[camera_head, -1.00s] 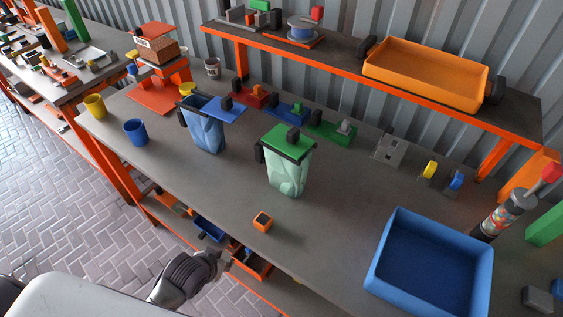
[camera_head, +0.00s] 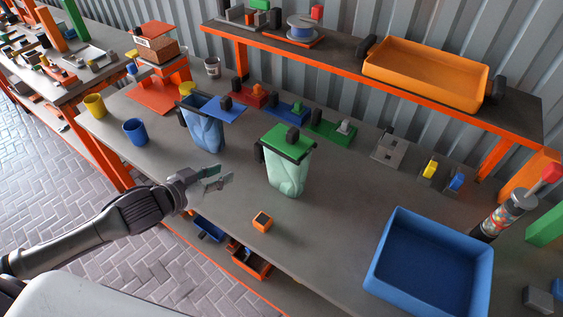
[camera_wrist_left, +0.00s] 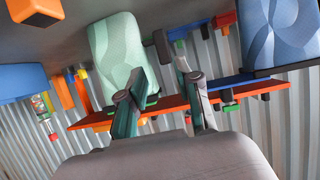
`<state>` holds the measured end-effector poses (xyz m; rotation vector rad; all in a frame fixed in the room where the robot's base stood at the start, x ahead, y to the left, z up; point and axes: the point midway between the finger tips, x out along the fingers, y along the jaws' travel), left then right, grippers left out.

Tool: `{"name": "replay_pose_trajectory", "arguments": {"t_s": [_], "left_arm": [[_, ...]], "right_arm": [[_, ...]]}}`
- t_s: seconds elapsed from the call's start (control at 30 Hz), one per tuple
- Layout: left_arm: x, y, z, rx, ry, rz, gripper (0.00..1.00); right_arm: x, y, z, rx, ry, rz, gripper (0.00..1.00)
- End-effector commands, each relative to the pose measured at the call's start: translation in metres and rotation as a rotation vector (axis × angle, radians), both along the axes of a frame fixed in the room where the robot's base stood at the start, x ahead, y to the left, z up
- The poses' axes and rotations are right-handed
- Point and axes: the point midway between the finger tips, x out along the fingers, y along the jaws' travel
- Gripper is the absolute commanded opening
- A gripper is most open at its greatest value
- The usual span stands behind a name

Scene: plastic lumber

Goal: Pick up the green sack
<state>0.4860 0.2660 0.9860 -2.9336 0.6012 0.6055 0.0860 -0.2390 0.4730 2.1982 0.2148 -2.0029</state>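The green sack (camera_head: 288,175) is pale green and stands upright on the workbench under a green lid with a black handle. In the left wrist view, which looks upside down, the green sack (camera_wrist_left: 117,48) shows ahead and to the left, beyond the fingers. My left gripper (camera_head: 224,177) is open and empty, to the left of the sack and apart from it. Its two spread fingers (camera_wrist_left: 160,78) also show in the left wrist view. My right gripper is not in view.
A blue sack (camera_head: 205,135) stands behind my left gripper. A small orange block (camera_head: 262,222) lies in front of the green sack. A blue tray (camera_head: 430,265) is at the right. A blue cup (camera_head: 134,131) and a yellow cup (camera_head: 95,105) stand at the left.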

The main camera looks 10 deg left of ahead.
Motion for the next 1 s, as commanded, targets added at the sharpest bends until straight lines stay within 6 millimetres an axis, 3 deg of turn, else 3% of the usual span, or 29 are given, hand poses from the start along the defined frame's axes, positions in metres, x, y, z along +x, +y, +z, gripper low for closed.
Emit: {"name": "replay_pose_trajectory", "arguments": {"t_s": [0.17,0.6,0.77,1.0], "left_arm": [[0.013,-0.001,0.003,-0.016,-0.015,-0.01,0.33],[0.069,-0.026,-0.022,-0.014,-0.014,-0.011,0.33],[0.076,-0.03,-0.027,-0.012,-0.012,-0.012,0.33],[0.103,-0.042,-0.027,-0.013,-0.014,-0.012,0.33]], "right_arm": [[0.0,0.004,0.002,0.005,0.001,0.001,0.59],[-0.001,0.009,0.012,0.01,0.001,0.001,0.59],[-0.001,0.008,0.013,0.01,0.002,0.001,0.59],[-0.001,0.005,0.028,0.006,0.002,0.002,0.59]]}}
